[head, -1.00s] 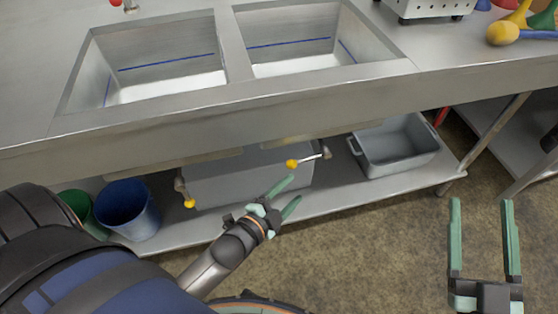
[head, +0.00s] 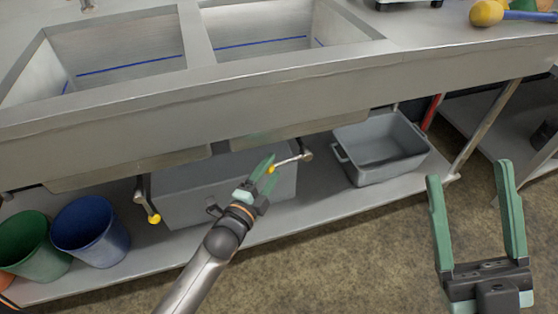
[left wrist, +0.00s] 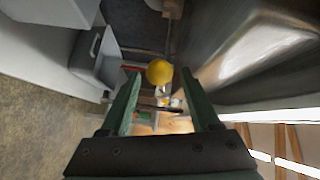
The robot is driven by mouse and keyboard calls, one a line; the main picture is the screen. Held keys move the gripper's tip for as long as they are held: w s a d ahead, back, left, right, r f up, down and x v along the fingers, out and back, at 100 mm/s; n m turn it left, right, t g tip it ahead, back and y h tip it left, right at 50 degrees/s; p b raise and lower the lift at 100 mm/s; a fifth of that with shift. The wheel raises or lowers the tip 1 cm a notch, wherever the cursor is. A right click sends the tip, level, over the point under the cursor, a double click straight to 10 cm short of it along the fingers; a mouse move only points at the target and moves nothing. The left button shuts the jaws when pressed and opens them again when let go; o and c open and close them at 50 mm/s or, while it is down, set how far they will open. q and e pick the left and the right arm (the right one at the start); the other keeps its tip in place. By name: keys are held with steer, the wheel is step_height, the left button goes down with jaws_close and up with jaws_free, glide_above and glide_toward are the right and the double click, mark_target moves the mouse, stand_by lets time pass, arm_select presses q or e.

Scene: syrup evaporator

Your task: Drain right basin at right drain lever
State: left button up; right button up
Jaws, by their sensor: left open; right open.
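The right basin (head: 262,65) is a steel sink with a blue line on its walls, cut off by the top of the head view. Below it, the right drain lever (head: 290,160) is a metal bar with a yellow knob, seen also in the left wrist view (left wrist: 159,72). My left gripper (head: 264,168) is open at the knob. In the left wrist view the knob appears between the fingertips; contact cannot be told. My right gripper (head: 470,173) is open and empty at the lower right, away from the lever.
The left drain lever (head: 146,200) hangs to the left. A grey box (head: 180,190), a blue bucket (head: 92,232), a green bucket (head: 35,245) and a grey tub (head: 380,165) stand on the lower shelf. The counter's front edge overhangs the levers.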

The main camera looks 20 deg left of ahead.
mark_target(274, 165)
arm_select(q)
steer(key=shift+w+d+f+b, duration=0.1)
steer(key=shift+w+d+b, duration=0.1)
steer(key=shift+w, duration=0.65)
steer(key=shift+w+d+r+b, duration=0.15)
steer(key=shift+w+b, duration=0.1)
steer(key=shift+w, duration=0.65)
steer(key=shift+w+d+f+b, duration=0.15)
steer(key=shift+w+b, duration=0.05)
steer(key=shift+w, duration=0.65)
jaws_close()
